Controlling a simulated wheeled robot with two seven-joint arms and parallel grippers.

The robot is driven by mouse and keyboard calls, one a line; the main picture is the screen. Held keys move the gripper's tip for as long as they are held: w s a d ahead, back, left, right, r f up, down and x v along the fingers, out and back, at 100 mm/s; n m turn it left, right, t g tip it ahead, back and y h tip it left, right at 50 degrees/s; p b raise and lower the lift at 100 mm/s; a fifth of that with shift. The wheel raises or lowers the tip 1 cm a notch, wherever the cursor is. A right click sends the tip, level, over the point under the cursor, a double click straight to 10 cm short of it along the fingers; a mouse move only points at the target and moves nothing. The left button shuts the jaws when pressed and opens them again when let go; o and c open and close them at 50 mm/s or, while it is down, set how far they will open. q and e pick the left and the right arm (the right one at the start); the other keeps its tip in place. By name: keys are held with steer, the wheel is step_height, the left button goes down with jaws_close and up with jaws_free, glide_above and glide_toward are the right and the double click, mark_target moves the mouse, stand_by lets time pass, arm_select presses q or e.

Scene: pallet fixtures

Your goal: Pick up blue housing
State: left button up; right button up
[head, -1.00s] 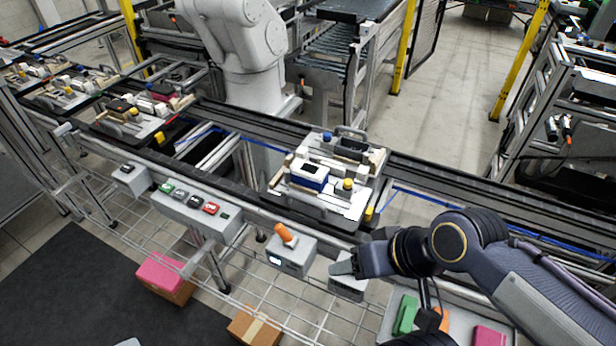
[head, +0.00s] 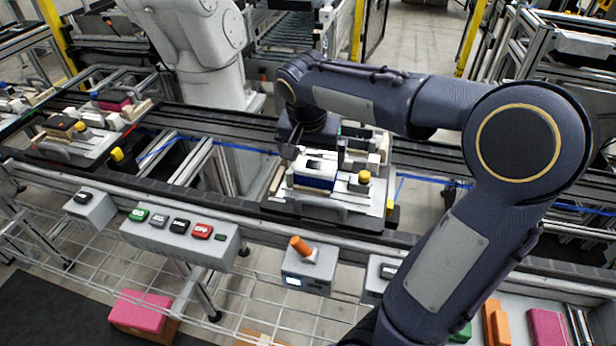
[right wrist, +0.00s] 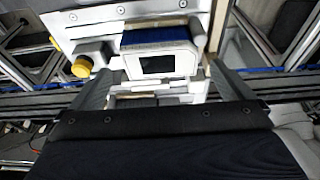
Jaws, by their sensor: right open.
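The blue housing (head: 316,183) has blue sides and a white top with a dark window. It sits on the grey pallet fixture (head: 334,201) on the conveyor. In the right wrist view the housing (right wrist: 153,37) shows its white face and dark window. My right gripper (head: 306,150) is above the back of the housing, partly hidden by its own arm. In the wrist view its open fingers (right wrist: 163,84) stand wide apart to either side, with the housing just beyond and between them. I see no grip on it. My left gripper is not in view.
A yellow knob (head: 364,177) and light blocks stand on the pallet close to the housing. A button box (head: 180,232) and an orange-handled switch box (head: 308,274) line the front rail. Another loaded pallet (head: 75,142) is at the left. A white robot arm (head: 200,50) stands behind the conveyor.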

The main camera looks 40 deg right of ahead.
mark_target(314, 166)
steer(key=x, duration=0.5)
steer(key=shift+w+d+f, duration=0.15)
steer(key=shift+d+f, duration=0.05)
steer(key=shift+f, duration=0.05)
steer(key=c, duration=0.8)
steer(key=shift+o, duration=0.2)
steer(key=shift+r, duration=0.1)
